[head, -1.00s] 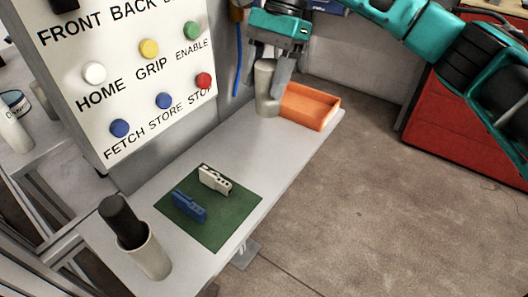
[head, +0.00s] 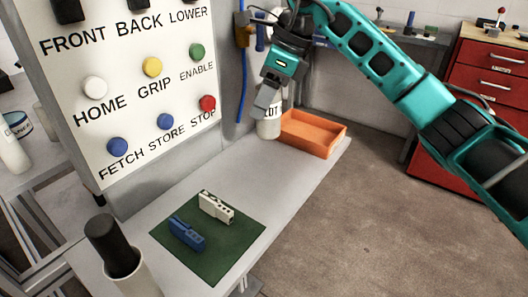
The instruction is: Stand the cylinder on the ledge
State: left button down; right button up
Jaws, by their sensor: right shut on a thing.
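A pale upright cylinder (head: 268,129) is at the back end of the grey ledge (head: 205,165), just left of an orange tray. Dark lettering shows on its upper part, partly covered by my gripper. Its lower end appears to be at the ledge surface; I cannot tell if it bears its full weight there. My right gripper (head: 265,106) reaches down from above and is shut on the cylinder, with the fingers tilted over its top. The fingers hide the cylinder's upper left side. My left gripper is not in view.
The orange tray (head: 318,146) sits on the ledge's back right. A green mat (head: 215,262) carries a white block (head: 216,207) and a blue block (head: 186,233). A black cylinder (head: 107,238) stands in a pale cup at front left. A button panel (head: 130,90) rises along the ledge's left side.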

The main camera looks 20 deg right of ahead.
aim_at(263, 129)
notch_tip(263, 129, down, 7)
jog(key=shift+r+b, duration=0.1)
jog(key=shift+b, duration=0.2)
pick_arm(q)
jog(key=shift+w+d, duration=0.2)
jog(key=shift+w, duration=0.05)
pick_arm(e)
jog(key=shift+f, duration=2.2)
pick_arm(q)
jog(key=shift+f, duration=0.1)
pick_arm(e)
jog(key=o, duration=1)
jog(key=shift+f+b, duration=0.25)
jog(key=shift+b, duration=0.05)
jog(key=shift+c, duration=0.2)
jog(key=o, duration=0.5)
jog(key=shift+c, duration=0.2)
jog(key=shift+r, duration=0.1)
